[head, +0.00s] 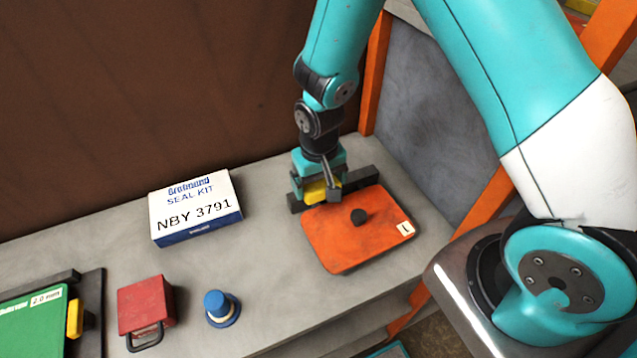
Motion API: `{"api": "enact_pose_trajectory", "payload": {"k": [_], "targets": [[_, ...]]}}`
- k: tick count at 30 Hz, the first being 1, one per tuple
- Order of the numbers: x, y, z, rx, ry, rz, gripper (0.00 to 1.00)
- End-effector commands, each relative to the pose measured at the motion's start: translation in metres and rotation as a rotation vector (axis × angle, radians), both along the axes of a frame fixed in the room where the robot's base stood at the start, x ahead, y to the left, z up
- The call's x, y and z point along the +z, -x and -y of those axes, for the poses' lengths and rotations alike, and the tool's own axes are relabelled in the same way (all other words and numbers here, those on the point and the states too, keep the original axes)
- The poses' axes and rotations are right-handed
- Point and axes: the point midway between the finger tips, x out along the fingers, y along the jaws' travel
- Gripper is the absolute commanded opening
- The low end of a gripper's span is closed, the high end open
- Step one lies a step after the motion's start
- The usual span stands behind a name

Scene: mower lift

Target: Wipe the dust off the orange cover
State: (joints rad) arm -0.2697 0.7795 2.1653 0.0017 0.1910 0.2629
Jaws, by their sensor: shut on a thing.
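My gripper (318,192) is at the cover's far edge, shut on a yellow block (314,191). The block is partly hidden by the gripper, and I cannot tell whether it touches the cover. A dark bar (360,178) runs along the far edge, beside the gripper.
A white and blue seal kit box (195,208) stands left of the cover. Nearer are a red block with a black loop (145,304), a blue knob-like piece (221,308) and a green case (32,322). A brown wall stands behind; an orange post (375,75) rises at the back right.

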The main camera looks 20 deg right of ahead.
Motion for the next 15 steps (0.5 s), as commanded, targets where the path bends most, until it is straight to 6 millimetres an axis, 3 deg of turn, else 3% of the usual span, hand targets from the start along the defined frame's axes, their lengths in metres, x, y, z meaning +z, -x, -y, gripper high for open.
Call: {"api": "enact_pose_trajectory", "payload": {"k": [3,15], "targets": [[0.0151,0.0005,0.0002,0.000,0.000,-0.002,0.54],[0.0173,0.0015,0.0000,0.000,0.000,-0.005,0.54]]}}
